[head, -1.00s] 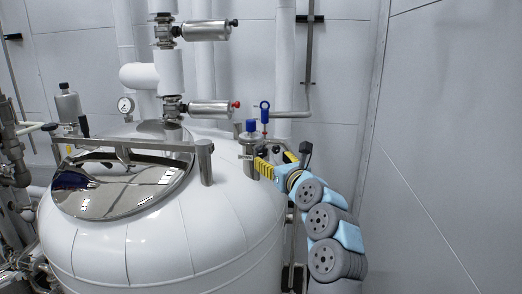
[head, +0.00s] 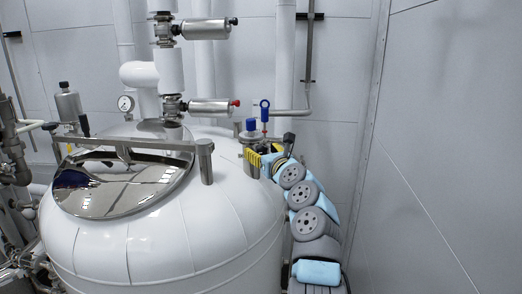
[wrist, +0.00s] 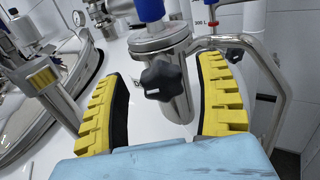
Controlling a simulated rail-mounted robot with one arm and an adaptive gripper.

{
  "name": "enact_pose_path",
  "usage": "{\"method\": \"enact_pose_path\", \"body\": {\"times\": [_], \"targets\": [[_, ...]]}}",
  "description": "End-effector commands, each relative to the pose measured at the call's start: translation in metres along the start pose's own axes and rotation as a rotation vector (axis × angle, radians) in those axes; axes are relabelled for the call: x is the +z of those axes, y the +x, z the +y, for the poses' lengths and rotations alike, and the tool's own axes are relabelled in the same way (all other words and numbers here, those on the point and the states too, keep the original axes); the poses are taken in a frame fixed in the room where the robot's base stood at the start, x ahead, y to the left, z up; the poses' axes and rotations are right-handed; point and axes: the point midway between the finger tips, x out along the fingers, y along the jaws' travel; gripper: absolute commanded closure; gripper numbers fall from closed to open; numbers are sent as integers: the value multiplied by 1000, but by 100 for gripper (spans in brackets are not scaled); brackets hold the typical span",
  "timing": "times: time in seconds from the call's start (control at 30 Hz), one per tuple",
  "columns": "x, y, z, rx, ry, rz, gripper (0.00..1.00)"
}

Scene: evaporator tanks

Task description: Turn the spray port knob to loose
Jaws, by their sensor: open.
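The spray port knob is a black lobed knob (wrist: 165,80) on the side of a steel cylindrical port (wrist: 162,42) with a blue top. In the wrist view it sits between my two yellow finger pads, with a gap on each side. My gripper (wrist: 168,105) is open and empty, its fingers on either side of the knob and port. In the head view my gripper (head: 257,160) is at the right shoulder of the white tank, just in front of the port with the blue cap (head: 251,127). The knob is hidden there by my gripper.
The white tank (head: 160,235) has a shiny round lid (head: 120,185) and a steel post (head: 205,162) left of the port. A bent steel pipe (wrist: 278,95) runs close to the right finger. A blue-handled valve (head: 265,108) stands behind. The wall (head: 450,150) is at right.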

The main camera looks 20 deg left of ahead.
Motion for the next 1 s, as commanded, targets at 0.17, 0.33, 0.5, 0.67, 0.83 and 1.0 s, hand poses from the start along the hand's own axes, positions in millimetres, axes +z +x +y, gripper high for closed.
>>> {"method": "enact_pose_path", "body": {"times": [0.17,0.33,0.5,0.67,0.83,1.0], "targets": [[1,6,-1,-2,1,1,29],[2,9,-1,-3,1,-1,29],[1,9,-1,-3,1,0,29],[1,9,-1,-3,2,0,44],[1,9,-1,-4,2,0,93],[0,9,-1,-3,2,0,94]]}}
